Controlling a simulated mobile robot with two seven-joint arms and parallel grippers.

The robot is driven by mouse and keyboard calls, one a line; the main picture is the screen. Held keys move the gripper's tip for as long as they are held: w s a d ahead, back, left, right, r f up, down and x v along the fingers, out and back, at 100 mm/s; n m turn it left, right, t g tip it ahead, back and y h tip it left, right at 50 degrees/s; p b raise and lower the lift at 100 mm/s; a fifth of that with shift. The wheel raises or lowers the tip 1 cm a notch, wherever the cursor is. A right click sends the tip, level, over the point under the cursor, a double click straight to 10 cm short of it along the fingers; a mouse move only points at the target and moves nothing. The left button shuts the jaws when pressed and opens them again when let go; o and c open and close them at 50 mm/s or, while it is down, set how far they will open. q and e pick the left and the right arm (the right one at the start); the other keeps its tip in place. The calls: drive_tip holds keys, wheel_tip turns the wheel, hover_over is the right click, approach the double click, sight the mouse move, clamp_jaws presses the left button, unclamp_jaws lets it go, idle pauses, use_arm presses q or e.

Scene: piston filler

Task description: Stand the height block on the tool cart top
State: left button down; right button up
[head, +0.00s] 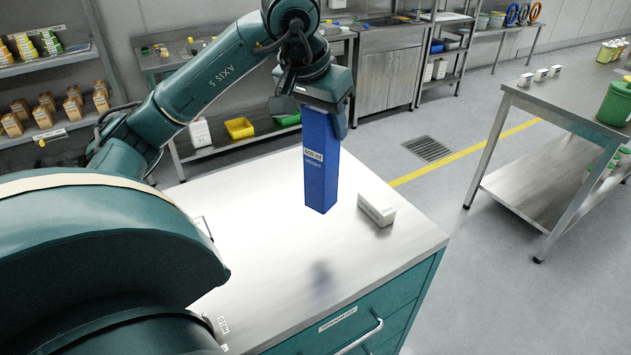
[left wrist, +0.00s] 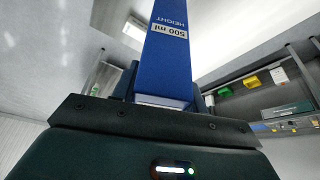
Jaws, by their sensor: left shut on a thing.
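The height block (head: 321,175) is a tall blue block with a white "500 ml HEIGHT" label. My left gripper (head: 324,108) is shut on its upper end, and the block hangs upright. The tool cart top (head: 270,260) is a pale steel surface below it. A blurred shadow lies on the top, apart from the block's lower end, so the block seems to be held above the surface. In the left wrist view the block (left wrist: 168,55) sits between the fingers, its label upside down. My right gripper is not in view.
A small white box (head: 376,209) lies on the cart top, to the right of the block. The front middle of the top is clear. A steel table (head: 560,110) stands to the right, with a floor drain (head: 428,148) between. Shelves (head: 50,62) stand at back left.

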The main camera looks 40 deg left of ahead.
sight(324, 167)
use_arm(q)
wheel_tip(324, 167, down, 4)
drive_tip(key=shift+f, duration=2.9)
drive_tip(key=shift+f+b, duration=0.1)
drive_tip(key=shift+b, duration=0.2)
drive_tip(key=c, duration=0.8)
unclamp_jaws()
drive_tip(key=shift+o, duration=0.2)
drive_tip(key=shift+r, duration=0.2)
drive_tip(key=v, duration=1.1)
drive_tip(key=shift+s+r+p, duration=0.2)
drive_tip(key=shift+r+p, duration=0.1)
drive_tip(key=shift+r, duration=0.05)
